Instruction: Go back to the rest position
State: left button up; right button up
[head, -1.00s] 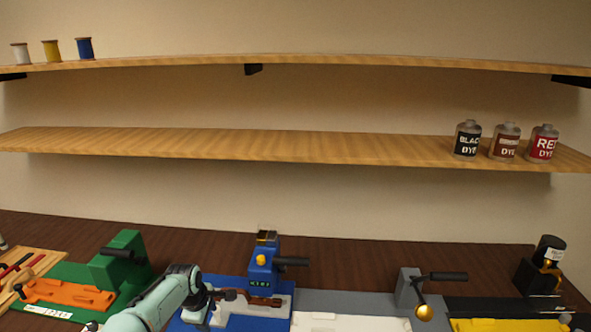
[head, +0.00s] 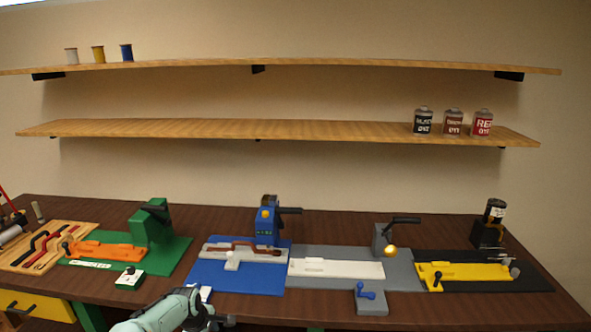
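My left arm enters at the bottom of the head view, a little left of the middle. Its gripper (head: 222,321) is a small dark shape at the table's front edge, in front of the blue station. Its fingers are too small and partly cut off to show whether they are open or shut. I see no object clearly held in it. My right gripper is not in view.
The dark wooden table (head: 340,225) holds a green station (head: 152,225), a blue station (head: 266,222), a grey station (head: 415,273) and a black mat (head: 525,278) with a yellow fixture (head: 465,274). A wooden tool board (head: 75,236) lies left. Two shelves hold spools and dye cans.

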pick_arm(q)
jog(key=s+d+f+m+g+h, duration=0.1)
jog(key=s+f+m, duration=0.1)
jog(key=s+f, duration=0.35)
jog(key=s+d+f+m, duration=0.2)
jog(key=f, duration=0.6)
jog(key=s+d+f+m+g+h, duration=0.1)
jog(key=s+f, duration=0.3)
jog(key=f, duration=0.3)
jog(key=s+d+f+m, duration=0.2)
jog(key=s, duration=0.6)
jog(key=s+d+f+m+g, duration=0.1)
jog(key=s+d+f+m, duration=0.1)
jog(key=s, duration=0.6)
jog(key=s+d+f+m+h, duration=0.1)
jog(key=s+d+f+m, duration=0.1)
jog(key=s, duration=0.6)
jog(key=shift+d+f+m+g, duration=0.3)
jog(key=shift+d+f+m, duration=0.1)
jog(key=shift+d, duration=0.3)
